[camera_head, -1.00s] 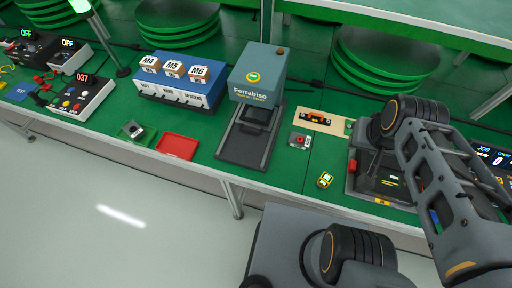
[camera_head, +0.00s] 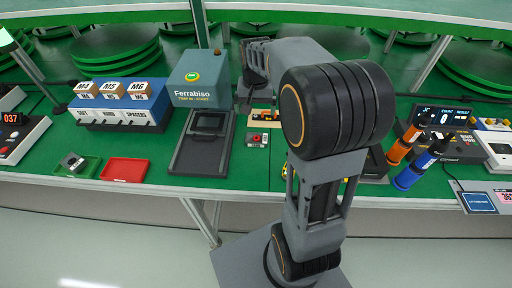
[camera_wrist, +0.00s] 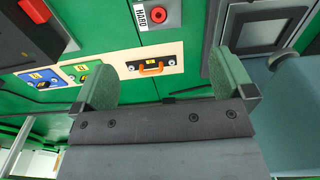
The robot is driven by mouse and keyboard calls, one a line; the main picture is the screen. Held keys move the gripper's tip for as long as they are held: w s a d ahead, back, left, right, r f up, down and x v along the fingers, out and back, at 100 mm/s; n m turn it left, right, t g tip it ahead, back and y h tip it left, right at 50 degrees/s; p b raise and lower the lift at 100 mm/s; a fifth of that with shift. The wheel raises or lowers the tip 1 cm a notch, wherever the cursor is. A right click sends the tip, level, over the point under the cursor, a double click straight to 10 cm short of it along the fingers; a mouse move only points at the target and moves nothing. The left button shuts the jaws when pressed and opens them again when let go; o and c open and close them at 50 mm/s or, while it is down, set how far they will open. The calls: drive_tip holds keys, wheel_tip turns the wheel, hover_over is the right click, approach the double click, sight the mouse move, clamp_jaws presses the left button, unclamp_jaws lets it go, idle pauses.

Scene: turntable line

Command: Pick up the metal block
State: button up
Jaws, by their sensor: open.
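A small grey-and-dark block (camera_head: 72,160), which I take for the metal block, lies in a shallow green tray (camera_head: 92,168) at the front left of the bench in the head view. It is too small there to make out its finish. My gripper (camera_wrist: 164,66) is open and empty in the wrist view, its two green fingers wide apart. Beyond them is a pale board with an orange handle (camera_wrist: 152,66). In the head view my arm reaches over the bench right of the blue-grey Ferrabiso machine (camera_head: 198,80), and the fingers cannot be made out. The block is not in the wrist view.
A red tray (camera_head: 124,169) sits right of the green one. Behind them is a blue bin unit (camera_head: 120,108) with M4, M5 and M6 boxes. A box with a red button (camera_head: 256,138) stands near my arm. Orange (camera_head: 402,147) and blue (camera_head: 413,172) cylinders stand to the right.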

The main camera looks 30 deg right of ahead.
drive_tip(key=b, duration=0.1)
hover_over(257, 137)
drive_tip(key=shift+m, duration=0.3)
wheel_tip(257, 137, down, 9)
drive_tip(key=shift+a+r, duration=0.1)
drive_tip(key=shift+f+b, duration=0.55)
drive_tip(key=shift+f, duration=2.9)
drive_tip(key=c, duration=0.8)
